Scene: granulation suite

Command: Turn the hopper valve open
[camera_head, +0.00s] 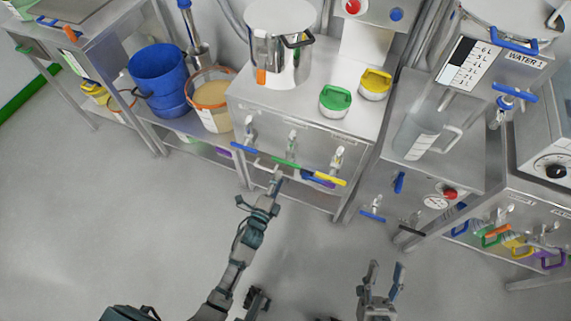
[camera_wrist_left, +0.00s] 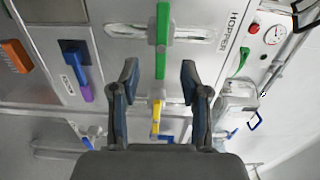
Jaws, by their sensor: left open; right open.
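A green valve handle (camera_wrist_left: 162,42) stands next to a panel marked HOPPER in the left wrist view. My left gripper (camera_head: 274,178) is just below this row of handles. In the left wrist view my left gripper (camera_wrist_left: 157,80) is open, and the lower end of the green handle appears between its fingers; I see no contact. My right gripper (camera_head: 384,274) is open and empty, low in the head view over the floor.
A blue-purple handle (camera_wrist_left: 78,72) and a yellow handle (camera_wrist_left: 156,118) are near the left gripper. The cabinet top (camera_head: 300,108) carries a steel pot and green-lidded and yellow-lidded tubs. A clear jug (camera_head: 416,137) stands on the bench to the right. The floor (camera_head: 120,220) is open.

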